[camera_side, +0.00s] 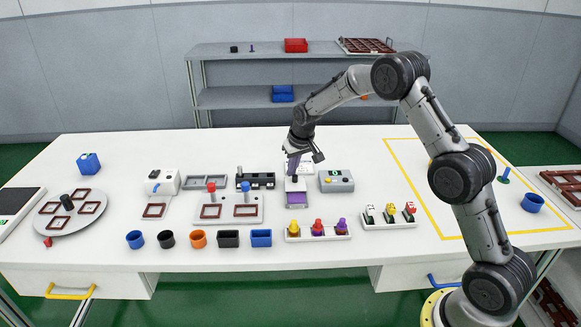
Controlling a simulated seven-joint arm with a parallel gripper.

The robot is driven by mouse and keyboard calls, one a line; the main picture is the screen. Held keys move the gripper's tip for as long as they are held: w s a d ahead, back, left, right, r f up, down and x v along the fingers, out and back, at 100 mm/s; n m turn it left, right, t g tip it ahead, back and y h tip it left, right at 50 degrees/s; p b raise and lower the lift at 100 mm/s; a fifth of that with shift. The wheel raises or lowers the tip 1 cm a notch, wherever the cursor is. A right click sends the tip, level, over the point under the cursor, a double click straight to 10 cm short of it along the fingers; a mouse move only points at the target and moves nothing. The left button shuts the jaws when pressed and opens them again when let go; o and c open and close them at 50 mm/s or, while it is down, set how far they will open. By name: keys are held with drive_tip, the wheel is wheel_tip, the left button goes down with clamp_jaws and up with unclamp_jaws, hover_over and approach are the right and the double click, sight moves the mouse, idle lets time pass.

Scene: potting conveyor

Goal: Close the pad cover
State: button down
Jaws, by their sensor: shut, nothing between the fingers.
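A small white device (296,186) stands at the middle of the table with a flat purple pad (297,199) at its front. A thin purple piece (293,164) rises upright behind the pad and looks like the raised cover; I cannot tell for sure. My gripper (302,157) is shut and empty, right at the top of this piece. It hides part of the device, and I cannot tell whether they touch.
A grey box with buttons (337,181) stands close to the right of the device. A dark rack (255,181) and a plate with red and blue knobs (229,210) lie to the left. A tray of colored pieces (317,233) lies in front. The table behind is clear.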

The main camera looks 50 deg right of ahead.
sight(291, 188)
drive_tip(key=shift+s+a, duration=2.15)
drive_tip(key=shift+f, duration=0.1)
